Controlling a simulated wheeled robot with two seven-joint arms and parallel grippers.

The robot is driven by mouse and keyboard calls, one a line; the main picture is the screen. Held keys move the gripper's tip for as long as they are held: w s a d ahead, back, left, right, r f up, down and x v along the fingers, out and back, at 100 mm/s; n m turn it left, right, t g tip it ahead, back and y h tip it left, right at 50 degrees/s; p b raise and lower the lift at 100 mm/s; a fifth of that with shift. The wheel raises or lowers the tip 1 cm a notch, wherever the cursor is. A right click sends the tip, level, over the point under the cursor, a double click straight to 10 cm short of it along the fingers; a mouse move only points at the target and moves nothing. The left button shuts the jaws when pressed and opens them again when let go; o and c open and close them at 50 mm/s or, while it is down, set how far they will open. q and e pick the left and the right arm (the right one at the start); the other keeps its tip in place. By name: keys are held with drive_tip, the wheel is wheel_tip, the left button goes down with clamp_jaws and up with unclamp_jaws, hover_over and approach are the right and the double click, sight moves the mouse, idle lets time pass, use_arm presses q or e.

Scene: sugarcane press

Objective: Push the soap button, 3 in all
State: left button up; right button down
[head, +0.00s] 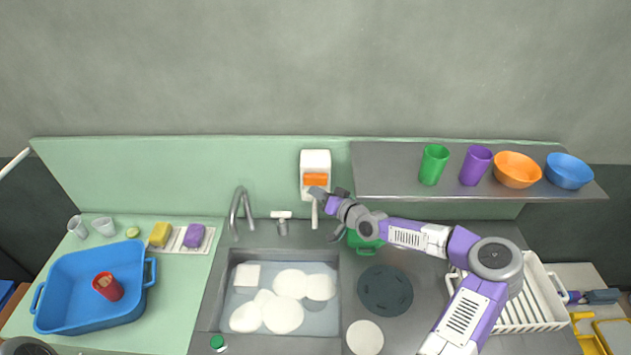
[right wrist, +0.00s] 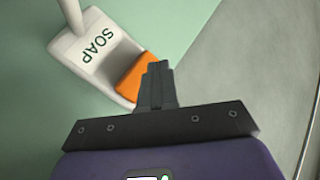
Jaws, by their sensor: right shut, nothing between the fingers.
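The white soap dispenser (head: 316,159) is fixed to the pale green backsplash above the sink, with an orange button (head: 315,180) on its front. In the right wrist view the dispenser (right wrist: 92,55) shows the word SOAP and the orange button (right wrist: 136,76). My left gripper is not in view.
The sink (head: 238,313) below holds several white foamy shapes. A metal faucet (head: 240,210) stands left of the dispenser. A shelf (head: 390,182) with cups and bowls is at the right. A blue basin (head: 70,322) sits on the left counter.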

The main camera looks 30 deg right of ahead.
drive_tip(key=shift+s+a, duration=0.4)
drive_tip(key=shift+s, duration=0.3)
drive_tip(key=shift+s+a, duration=0.4)
drive_tip(key=shift+s, duration=0.3)
drive_tip(key=shift+f, duration=0.15)
idle(1.4)
drive_tip(key=s+m+t+b, duration=0.1)
drive_tip(key=b, duration=0.6)
drive_tip(key=s+a+m+t+b, duration=0.1)
drive_tip(key=m+b, duration=0.1)
drive_tip(key=b, duration=0.5)
drive_tip(key=s+a+f+m+t+b, duration=0.1)
drive_tip(key=t+b, duration=0.1)
drive_tip(key=b, duration=0.6)
drive_tip(key=shift+s+a+y, duration=0.25)
drive_tip(key=shift+s+y, duration=0.05)
drive_tip(key=shift+s, duration=0.1)
drive_tip(key=shift+w, duration=0.1)
